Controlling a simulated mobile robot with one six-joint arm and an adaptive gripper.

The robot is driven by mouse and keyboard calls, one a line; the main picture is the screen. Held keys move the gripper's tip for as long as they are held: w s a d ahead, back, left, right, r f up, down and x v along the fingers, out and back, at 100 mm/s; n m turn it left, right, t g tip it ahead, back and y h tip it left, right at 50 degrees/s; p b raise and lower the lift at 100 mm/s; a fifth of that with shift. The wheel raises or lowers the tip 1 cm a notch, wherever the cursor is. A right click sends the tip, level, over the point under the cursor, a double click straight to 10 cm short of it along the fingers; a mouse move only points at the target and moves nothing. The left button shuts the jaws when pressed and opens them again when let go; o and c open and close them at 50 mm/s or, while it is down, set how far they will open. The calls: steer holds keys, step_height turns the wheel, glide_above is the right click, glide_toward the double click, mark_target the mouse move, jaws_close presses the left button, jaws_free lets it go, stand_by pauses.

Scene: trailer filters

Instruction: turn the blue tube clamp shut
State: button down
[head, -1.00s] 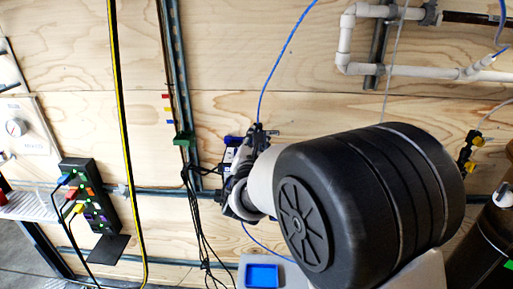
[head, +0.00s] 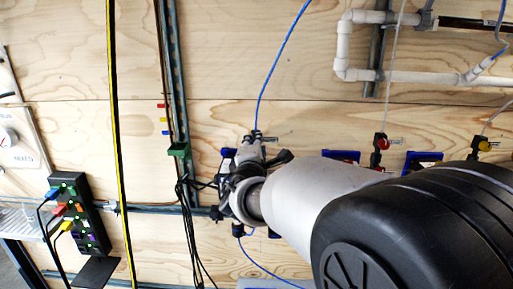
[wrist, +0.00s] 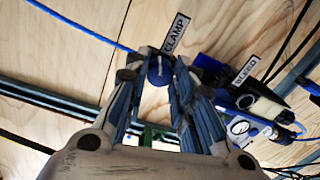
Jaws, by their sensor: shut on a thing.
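The blue tube clamp (wrist: 160,72) shows in the wrist view as a blue knob beside a "CLAMP" label (wrist: 175,34). My gripper (wrist: 162,78) has its two fingers closed on the knob, one on each side. The blue tube (wrist: 82,28) runs from the upper left to the clamp. In the head view, the blue tube (head: 275,63) comes down the wall to my gripper (head: 251,143), which hides most of the clamp. How far the clamp is turned I cannot tell.
In the head view, a red valve (head: 382,142) and white pipes (head: 415,77) are to the right. Black cables (head: 192,230) hang left of my gripper.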

steer(key=m, duration=0.4)
steer(key=shift+m, duration=0.4)
stand_by(0.4)
steer(key=c, duration=1.3)
jaws_free()
steer(key=shift+c, duration=0.2)
steer(key=shift+s, duration=0.1)
steer(key=s, duration=1.1)
steer(key=shift+s+r, duration=0.25)
steer(key=shift+s, duration=0.15)
